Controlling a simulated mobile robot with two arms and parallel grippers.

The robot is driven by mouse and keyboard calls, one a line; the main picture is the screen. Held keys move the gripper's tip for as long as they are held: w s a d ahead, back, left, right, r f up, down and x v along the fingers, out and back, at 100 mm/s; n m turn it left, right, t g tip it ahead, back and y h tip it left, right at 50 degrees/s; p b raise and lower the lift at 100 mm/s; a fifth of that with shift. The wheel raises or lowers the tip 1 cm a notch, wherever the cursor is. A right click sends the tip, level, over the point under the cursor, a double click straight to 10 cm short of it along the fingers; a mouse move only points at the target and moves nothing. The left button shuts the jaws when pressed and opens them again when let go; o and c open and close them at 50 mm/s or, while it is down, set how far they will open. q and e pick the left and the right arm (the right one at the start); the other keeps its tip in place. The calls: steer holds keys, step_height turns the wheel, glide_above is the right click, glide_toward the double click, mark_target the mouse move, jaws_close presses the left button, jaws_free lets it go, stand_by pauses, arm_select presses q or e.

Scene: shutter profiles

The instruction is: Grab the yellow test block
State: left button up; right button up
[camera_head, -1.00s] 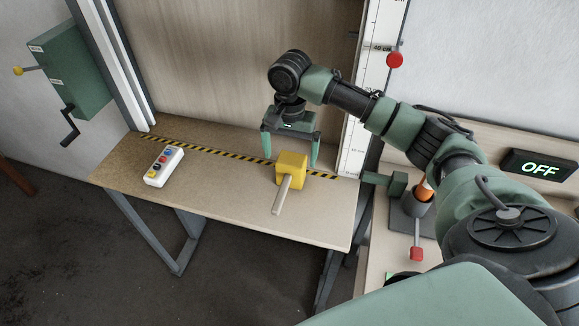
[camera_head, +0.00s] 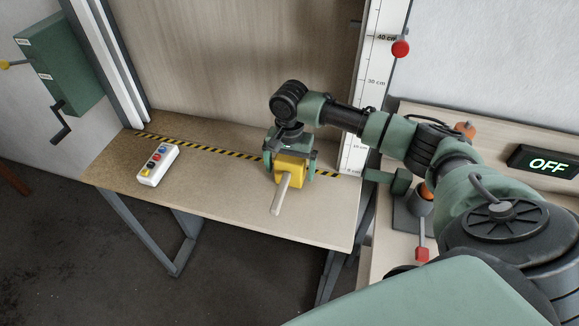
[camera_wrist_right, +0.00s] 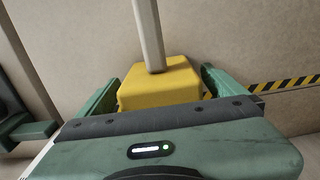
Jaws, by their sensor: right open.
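The yellow test block (camera_head: 291,171) sits on the wooden table, with a pale handle (camera_head: 281,194) sticking out toward the front. My right gripper (camera_head: 290,168) is lowered around the block from above and behind, open, with one finger on each side. In the right wrist view the block (camera_wrist_right: 160,86) lies between the two green fingers, with small gaps beside it; its handle (camera_wrist_right: 149,35) points away to the top. The lower part of the block nearest the palm is hidden by the gripper body. My left gripper is not in view.
The wooden table (camera_head: 225,192) has a black-yellow striped line (camera_head: 205,149) along its back. A white button box (camera_head: 158,165) lies at the left. A ruler post (camera_head: 377,85) with a red knob (camera_head: 400,48) stands right of the block. An OFF display (camera_head: 545,163) is at far right.

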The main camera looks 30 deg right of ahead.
steer(key=shift+f, duration=0.85)
steer(key=shift+r, duration=0.1)
steer(key=c, duration=1.5)
steer(key=shift+r, duration=0.1)
